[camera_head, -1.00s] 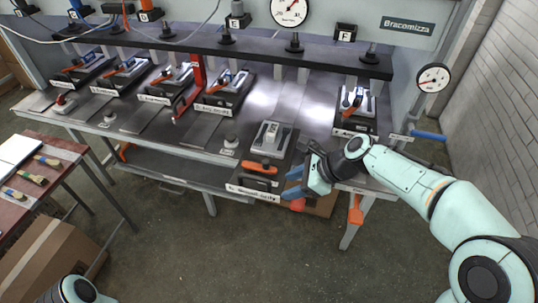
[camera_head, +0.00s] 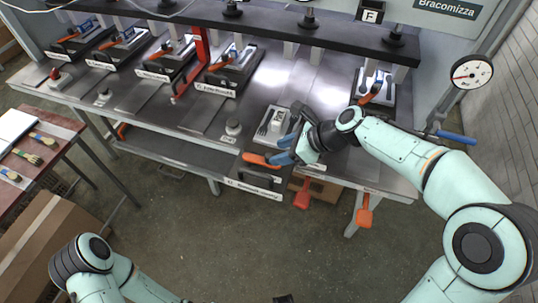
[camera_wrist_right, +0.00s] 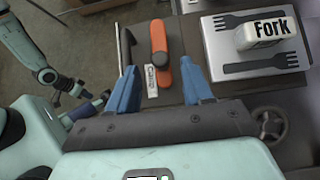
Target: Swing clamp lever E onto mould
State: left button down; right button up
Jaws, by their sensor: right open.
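The orange clamp lever (camera_head: 258,160) lies at the front of the nearest mould station, beside the mould rather than over it. The mould (camera_head: 272,122) is a grey plate with dark fork shapes; the right wrist view shows it (camera_wrist_right: 222,45) with a white block labelled "Fork" (camera_wrist_right: 265,30). My right gripper (camera_head: 278,150) is open at the lever. In the right wrist view the orange lever (camera_wrist_right: 160,55) shows ahead, between the two blue fingers (camera_wrist_right: 163,85); contact cannot be told. My left arm (camera_head: 90,262) is low at the left; its jaw state is unclear.
Several more mould stations with orange levers stand along the bench (camera_head: 140,95), under a dark overhead bar (camera_head: 250,25). A red post (camera_head: 200,50) rises between them. A side table (camera_head: 40,150) holds brushes. A cardboard box (camera_head: 45,230) stands at lower left.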

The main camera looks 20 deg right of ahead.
aim_at(269, 155)
jog(key=x, duration=0.5)
jog(key=shift+a+f, duration=0.15)
grip_shut()
